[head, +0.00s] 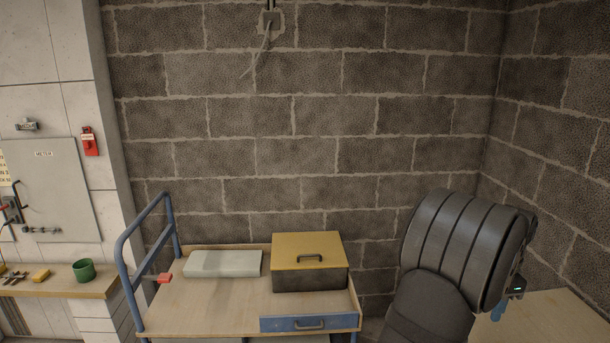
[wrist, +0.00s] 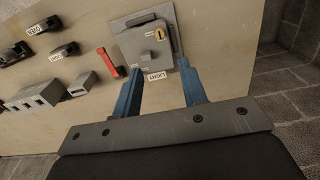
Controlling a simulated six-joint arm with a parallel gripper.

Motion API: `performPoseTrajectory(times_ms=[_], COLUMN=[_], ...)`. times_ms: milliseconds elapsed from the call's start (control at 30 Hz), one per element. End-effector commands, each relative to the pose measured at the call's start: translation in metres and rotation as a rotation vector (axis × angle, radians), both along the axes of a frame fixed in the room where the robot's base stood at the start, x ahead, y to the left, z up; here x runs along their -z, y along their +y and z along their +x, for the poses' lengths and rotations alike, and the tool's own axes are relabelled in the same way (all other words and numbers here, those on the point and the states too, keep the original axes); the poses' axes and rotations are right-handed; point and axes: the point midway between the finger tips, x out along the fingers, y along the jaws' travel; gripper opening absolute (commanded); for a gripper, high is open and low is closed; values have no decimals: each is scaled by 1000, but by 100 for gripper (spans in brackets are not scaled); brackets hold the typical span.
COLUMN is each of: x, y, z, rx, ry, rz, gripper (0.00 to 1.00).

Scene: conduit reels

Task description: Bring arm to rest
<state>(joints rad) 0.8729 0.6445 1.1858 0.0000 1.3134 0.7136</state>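My arm rises at the right of the head view, with its wrist bent over a wooden surface. In the wrist view my gripper (wrist: 158,70) has its two blue fingers well apart with nothing held between them. Beyond the fingertips is a grey switch box (wrist: 148,46) with a yellow part and a small label, mounted on a pale wooden board (wrist: 225,50). I cannot tell whether the fingertips touch it. In the head view only a bit of blue finger (head: 498,308) shows below the wrist; the rest is hidden behind my arm.
A trolley (head: 205,316) with blue rails carries a yellow-lidded box (head: 308,262) and a pale slab (head: 223,264). A green cup (head: 84,270) stands on a left shelf. In the wrist view, a red bar (wrist: 107,62) and black switches (wrist: 66,49) sit beside the box.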

Motion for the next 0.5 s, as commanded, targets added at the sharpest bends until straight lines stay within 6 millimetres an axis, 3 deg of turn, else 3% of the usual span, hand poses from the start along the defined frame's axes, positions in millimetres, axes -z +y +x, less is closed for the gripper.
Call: performPoseTrajectory(times_ms=[500], x=[105], y=[0], z=[0], rx=[0], ry=[1], rz=[1], gripper=[39])
